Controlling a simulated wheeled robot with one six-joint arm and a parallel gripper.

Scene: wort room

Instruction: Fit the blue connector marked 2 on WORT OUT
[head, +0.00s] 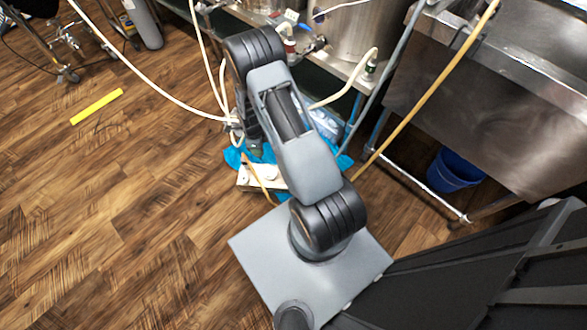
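I cannot make out a blue connector marked 2 or a WORT OUT label in the head view. A small blue part (291,16) shows among the fittings in front of the steel vessels, but no mark is readable on it. A metal fitting (317,44) sticks out low on the large steel vessel (352,35). My arm reaches up and away from its base and folds down at the elbow. My gripper is not visible; the arm hides the area behind it.
Pale hoses (160,97) cross the floor and meet near my arm. A white box (263,178) and blue sheeting (233,158) lie beyond my base. A steel sink (450,105) and blue bucket (453,171) stand right. A yellow strip (97,106) lies on open wooden floor at left.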

